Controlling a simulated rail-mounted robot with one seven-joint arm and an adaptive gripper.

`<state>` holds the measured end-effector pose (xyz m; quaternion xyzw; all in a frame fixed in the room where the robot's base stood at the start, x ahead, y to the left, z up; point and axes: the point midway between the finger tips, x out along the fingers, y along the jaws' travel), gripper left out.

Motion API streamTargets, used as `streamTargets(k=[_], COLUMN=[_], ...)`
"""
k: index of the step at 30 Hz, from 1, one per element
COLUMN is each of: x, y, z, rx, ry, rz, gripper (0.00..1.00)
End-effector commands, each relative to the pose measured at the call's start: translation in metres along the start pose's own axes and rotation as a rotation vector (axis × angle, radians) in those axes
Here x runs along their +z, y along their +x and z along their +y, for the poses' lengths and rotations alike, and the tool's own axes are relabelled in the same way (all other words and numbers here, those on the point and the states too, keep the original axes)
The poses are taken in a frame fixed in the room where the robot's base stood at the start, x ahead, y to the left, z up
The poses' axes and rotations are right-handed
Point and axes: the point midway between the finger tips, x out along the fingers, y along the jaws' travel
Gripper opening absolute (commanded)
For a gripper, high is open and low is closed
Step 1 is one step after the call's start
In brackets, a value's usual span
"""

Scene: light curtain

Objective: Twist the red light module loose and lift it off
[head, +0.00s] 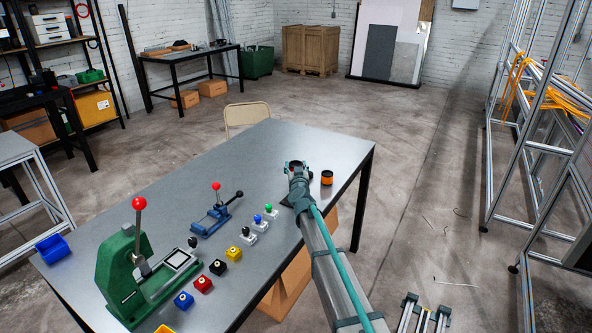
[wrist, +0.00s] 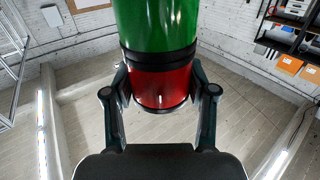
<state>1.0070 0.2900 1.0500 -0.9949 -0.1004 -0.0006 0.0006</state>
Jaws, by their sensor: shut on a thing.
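In the wrist view the red light module (wrist: 160,88) sits between the two fingers of my gripper (wrist: 159,80), which is shut on it from both sides. A green light module (wrist: 155,25) adjoins the red one towards the top of the picture, with a black ring (wrist: 158,56) between them. The green part runs out of the frame at the top. In the head view my gripper (head: 296,167) is at the right end of the metal table, and a dark round part shows at its tip. The red and green modules cannot be made out there.
An orange and black module (head: 327,178) stands on the table (head: 270,143) just right of my gripper. A green press (head: 125,270), a blue vise (head: 213,220), small switches and coloured button boxes stand further left. The far part of the tabletop is clear.

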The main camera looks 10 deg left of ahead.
Motion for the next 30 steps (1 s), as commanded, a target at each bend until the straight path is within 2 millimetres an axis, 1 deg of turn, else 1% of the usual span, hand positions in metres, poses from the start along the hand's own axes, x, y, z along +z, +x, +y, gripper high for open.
streamTargets(k=[30], x=[-0.0020], y=[0.0021], z=[0.0001], rx=[-0.055], ry=[0.000], rz=[0.004], gripper=[0.18])
